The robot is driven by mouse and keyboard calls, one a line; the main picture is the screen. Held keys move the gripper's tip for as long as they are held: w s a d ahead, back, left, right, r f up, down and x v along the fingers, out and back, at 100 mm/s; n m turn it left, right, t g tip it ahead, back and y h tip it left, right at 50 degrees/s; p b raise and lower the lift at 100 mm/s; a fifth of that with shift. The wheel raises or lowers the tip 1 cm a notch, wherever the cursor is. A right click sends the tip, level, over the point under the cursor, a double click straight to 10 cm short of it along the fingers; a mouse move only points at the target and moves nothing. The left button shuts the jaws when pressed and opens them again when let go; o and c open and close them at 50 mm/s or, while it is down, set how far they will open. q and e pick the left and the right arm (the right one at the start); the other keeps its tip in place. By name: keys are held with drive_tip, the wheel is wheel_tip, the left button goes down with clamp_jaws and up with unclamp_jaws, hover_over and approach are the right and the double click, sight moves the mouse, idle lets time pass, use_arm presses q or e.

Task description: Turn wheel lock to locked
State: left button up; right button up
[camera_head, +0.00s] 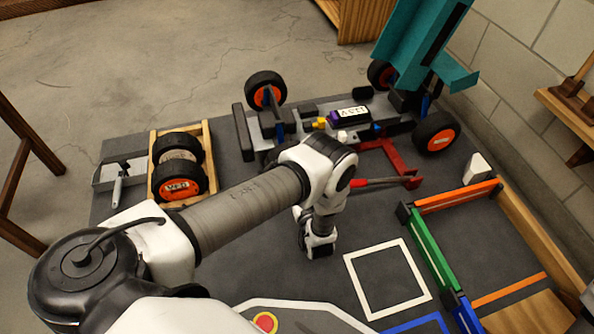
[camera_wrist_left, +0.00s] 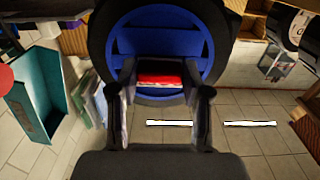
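In the left wrist view a dark tyre with a blue hub (camera_wrist_left: 195,50) fills the top middle. A red piece with a pale lower edge (camera_wrist_left: 160,80) shows at the hub's centre, between my left gripper's fingers (camera_wrist_left: 160,88). The fingers are apart, one on each side of it; I cannot tell whether they touch it. Which part is the wheel lock is not clear. In the head view the race car chassis (camera_head: 395,110) stands on the dark table, and my left arm hides its near-left wheel and the left gripper's fingertips. My right gripper is not in view.
A wooden rack (camera_head: 207,135) with two orange-hubbed wheels stands at the left. A red jack-like frame and lever (camera_head: 408,175) lies right of my arm. A teal body panel (camera_head: 410,45) stands at the back right. A white square outline (camera_head: 388,306) marks clear table.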

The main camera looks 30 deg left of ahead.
use_arm(q)
drive_tip(key=shift+m, duration=0.4)
drive_tip(key=m+b, duration=0.1)
drive_tip(key=m, duration=1.6)
idle(0.5)
drive_tip(key=o, duration=1.2)
drive_tip(key=shift+c, duration=0.2)
